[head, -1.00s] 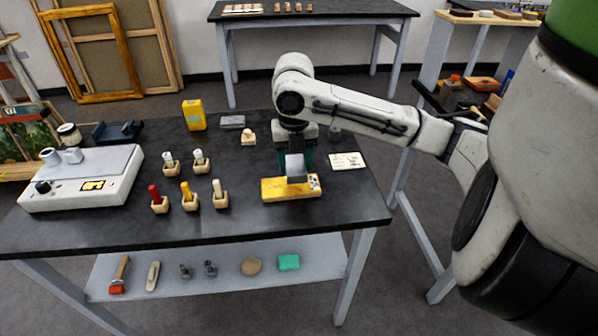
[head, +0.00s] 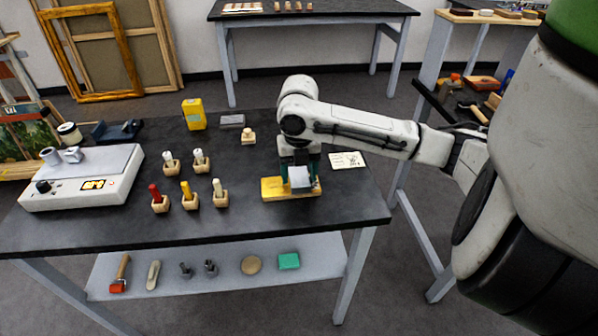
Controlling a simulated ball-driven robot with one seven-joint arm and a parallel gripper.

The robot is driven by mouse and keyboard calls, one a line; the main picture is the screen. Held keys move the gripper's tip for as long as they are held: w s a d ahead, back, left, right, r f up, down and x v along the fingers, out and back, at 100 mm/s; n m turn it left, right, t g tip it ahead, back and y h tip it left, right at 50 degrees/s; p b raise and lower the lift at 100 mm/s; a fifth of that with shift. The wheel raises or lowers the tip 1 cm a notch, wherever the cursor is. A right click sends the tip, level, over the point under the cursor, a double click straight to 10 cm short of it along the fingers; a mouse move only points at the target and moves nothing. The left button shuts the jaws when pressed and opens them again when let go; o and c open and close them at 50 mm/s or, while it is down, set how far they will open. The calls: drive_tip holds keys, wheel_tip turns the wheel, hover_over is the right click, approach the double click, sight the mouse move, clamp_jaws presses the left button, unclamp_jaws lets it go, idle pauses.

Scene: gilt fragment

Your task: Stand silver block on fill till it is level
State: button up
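The gilt fragment (head: 272,190) is a flat yellow-gold block lying near the front right of the dark table. Its right end is partly covered by my gripper and the silver block. The silver block (head: 299,177) is pale grey and sits over the fragment's right half, its bright face tilted toward the camera. My gripper (head: 300,170) points down, with dark teal fingers on either side of the silver block, and appears shut on it. Whether the block touches the fill is too small to tell, and the fill itself cannot be made out.
Several small wooden holders with coloured sticks and white-topped pieces (head: 185,194) stand left of the fragment. A white device (head: 90,178) is at far left. A yellow box (head: 194,114), grey block (head: 232,121) and wooden stamp (head: 248,136) stand behind; a paper card (head: 347,160) lies right.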

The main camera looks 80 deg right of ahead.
sight(298, 176)
drive_tip(key=shift+o, duration=1)
wheel_tip(298, 176, up, 12)
drive_tip(key=shift+r, duration=0.2)
